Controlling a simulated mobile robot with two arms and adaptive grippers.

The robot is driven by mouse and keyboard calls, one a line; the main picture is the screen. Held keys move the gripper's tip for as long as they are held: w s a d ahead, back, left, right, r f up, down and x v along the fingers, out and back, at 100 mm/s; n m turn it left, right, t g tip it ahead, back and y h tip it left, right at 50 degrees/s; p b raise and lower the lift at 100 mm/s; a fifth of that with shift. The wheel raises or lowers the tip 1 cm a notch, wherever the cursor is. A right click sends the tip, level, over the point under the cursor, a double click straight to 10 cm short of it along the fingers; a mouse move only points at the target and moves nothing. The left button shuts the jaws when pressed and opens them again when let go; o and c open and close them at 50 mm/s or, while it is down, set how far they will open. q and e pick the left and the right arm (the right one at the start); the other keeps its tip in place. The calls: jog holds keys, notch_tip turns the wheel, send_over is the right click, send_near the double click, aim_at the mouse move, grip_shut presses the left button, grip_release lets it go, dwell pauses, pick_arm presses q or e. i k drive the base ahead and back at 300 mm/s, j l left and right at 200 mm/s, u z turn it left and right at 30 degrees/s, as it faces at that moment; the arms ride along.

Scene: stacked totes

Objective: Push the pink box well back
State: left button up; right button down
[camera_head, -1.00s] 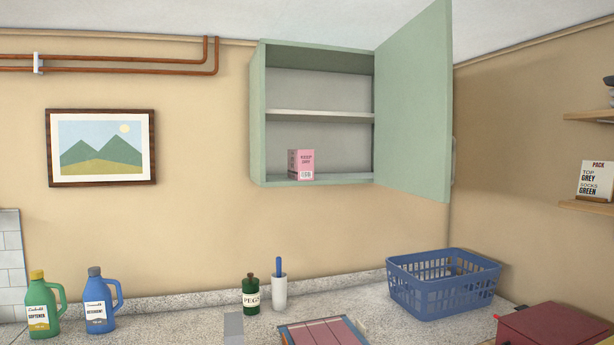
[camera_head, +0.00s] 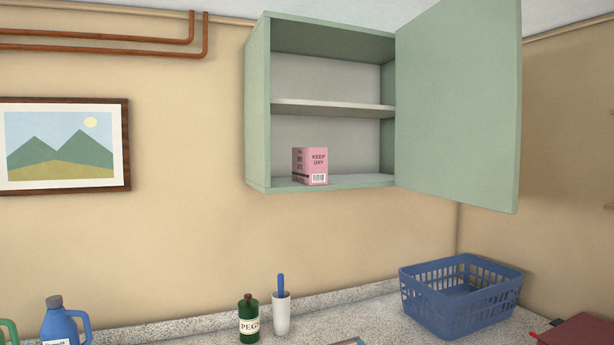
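The pink box (camera_head: 311,166) stands upright on the bottom shelf of the green wall cabinet (camera_head: 256,110). It is at the front of the shelf, left of the middle, with "KEEP DRY" on its face. Bare shelf (camera_head: 362,180) shows to its right and the cabinet's back wall is behind it. Neither of my grippers is in view.
The cabinet door (camera_head: 458,105) is swung open to the right. A middle shelf (camera_head: 335,107) lies above the box.

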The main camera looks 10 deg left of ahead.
aim_at(309, 165)
jog(key=i+j, duration=0.3)
jog(key=j, duration=0.15)
jog(key=i+j, duration=0.3)
jog(key=j, duration=0.2)
jog(key=i+j, duration=0.3)
jog(key=j, duration=0.15)
